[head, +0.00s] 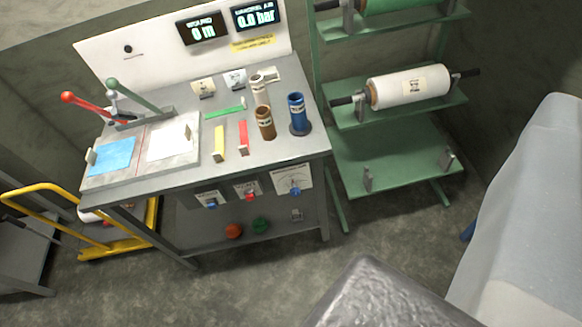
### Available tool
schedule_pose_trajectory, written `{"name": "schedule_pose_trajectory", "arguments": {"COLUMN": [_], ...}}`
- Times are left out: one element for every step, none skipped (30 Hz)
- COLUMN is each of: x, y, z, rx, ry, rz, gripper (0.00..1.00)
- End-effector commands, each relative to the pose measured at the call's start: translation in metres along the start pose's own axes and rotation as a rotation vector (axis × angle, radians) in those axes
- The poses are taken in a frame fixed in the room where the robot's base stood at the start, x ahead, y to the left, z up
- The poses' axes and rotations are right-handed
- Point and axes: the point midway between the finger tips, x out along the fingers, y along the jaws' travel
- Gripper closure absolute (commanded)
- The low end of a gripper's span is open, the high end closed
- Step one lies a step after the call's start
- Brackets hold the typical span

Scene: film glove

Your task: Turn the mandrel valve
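A grey workbench (205,177) stands left of centre. Three small labelled panels hang at its front edge, too small to read: a left one with a blue knob (212,205), a middle one with a red knob (250,196), and a right one with a gauge-like dial and a blue knob (295,190). Which is the mandrel valve I cannot tell from the labels. A display on the back panel, apparently marked mandrel air (254,17), reads 0.0 bar. My gripper is not in view. A dark grey rounded block fills the bottom centre, possibly part of me.
The bench holds a red-knobbed lever (67,97), a green lever (112,84), coloured strips and upright tubes (298,115). A green rack with a white film roll (410,86) stands right. A pale covered bulk (530,210) fills the right side. A yellow cart (125,243) stands left. Floor before the bench is clear.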

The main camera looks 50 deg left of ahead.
Motion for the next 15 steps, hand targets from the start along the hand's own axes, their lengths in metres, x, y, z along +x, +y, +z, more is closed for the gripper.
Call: {"name": "schedule_pose_trajectory", "arguments": {"x": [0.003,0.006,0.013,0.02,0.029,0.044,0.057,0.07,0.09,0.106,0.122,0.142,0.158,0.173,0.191], "y": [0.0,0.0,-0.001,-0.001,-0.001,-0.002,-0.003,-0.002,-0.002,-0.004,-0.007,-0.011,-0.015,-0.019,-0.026], "z": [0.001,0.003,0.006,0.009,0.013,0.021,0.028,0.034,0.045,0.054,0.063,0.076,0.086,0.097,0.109], "rx": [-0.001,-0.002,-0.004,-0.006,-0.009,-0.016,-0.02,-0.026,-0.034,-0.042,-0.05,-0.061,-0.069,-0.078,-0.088], "ry": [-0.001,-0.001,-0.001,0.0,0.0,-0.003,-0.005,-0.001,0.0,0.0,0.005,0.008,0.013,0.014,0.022], "rz": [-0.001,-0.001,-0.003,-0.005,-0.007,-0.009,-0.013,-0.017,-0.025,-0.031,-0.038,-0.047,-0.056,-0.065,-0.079], "gripper": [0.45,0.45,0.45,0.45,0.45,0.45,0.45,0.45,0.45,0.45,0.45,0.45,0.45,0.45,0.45]}}
